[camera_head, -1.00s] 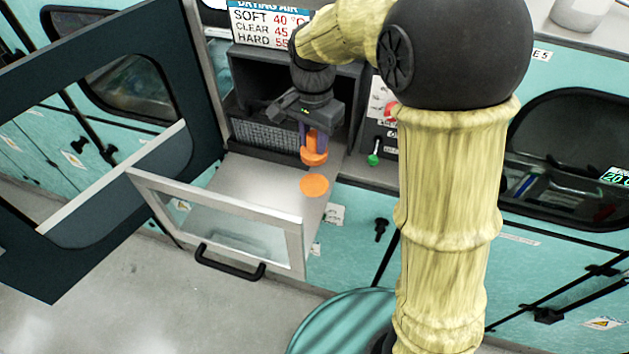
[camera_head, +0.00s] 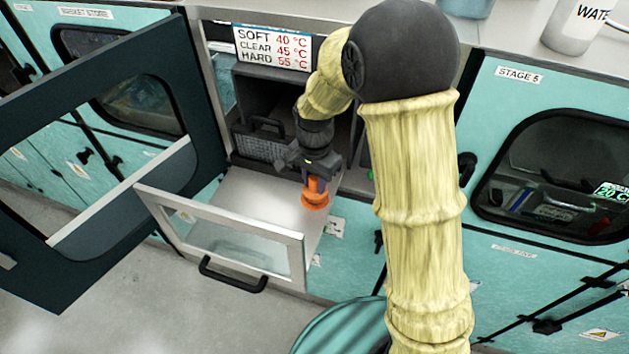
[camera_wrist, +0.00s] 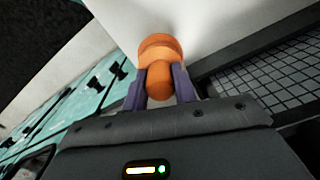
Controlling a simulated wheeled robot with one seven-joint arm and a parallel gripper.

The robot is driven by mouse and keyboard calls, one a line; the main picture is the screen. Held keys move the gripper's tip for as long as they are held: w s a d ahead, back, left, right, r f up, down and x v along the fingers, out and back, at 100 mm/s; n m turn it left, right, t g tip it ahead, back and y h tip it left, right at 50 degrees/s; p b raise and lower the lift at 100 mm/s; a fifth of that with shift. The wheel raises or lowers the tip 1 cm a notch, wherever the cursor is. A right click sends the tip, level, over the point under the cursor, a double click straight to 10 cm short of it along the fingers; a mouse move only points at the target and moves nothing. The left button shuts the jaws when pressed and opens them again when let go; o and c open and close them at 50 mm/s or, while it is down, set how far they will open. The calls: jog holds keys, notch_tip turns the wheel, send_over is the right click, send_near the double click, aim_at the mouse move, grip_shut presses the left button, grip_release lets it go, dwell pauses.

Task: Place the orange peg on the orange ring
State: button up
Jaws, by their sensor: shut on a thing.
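The orange peg (camera_head: 316,189) is upright in my gripper (camera_head: 316,180), with its wide end down. In the wrist view, the peg (camera_wrist: 159,80) sits between the purple fingers of my gripper (camera_wrist: 160,88). The peg is low over the pale shelf (camera_head: 262,200), near its right edge, where the orange ring lies. The ring is hidden or merges with the orange of the peg's base. I cannot tell whether the peg touches it or is a little above.
An open framed glass flap (camera_head: 225,232) with a black handle stands in front of the shelf. A large dark door (camera_head: 205,100) is open at the left. A grey mesh basket (camera_head: 262,142) stands behind, inside the dark cabinet.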

aim_at(314, 177)
jog(key=shift+f, duration=0.65)
jog(key=shift+f, duration=0.2)
jog(key=o, duration=1)
jog(key=shift+o, duration=0.2)
jog(key=shift+r, duration=0.1)
notch_tip(314, 177, up, 12)
jog(key=b, duration=0.2)
jog(key=shift+r+b, duration=0.15)
jog(key=shift+b, duration=0.15)
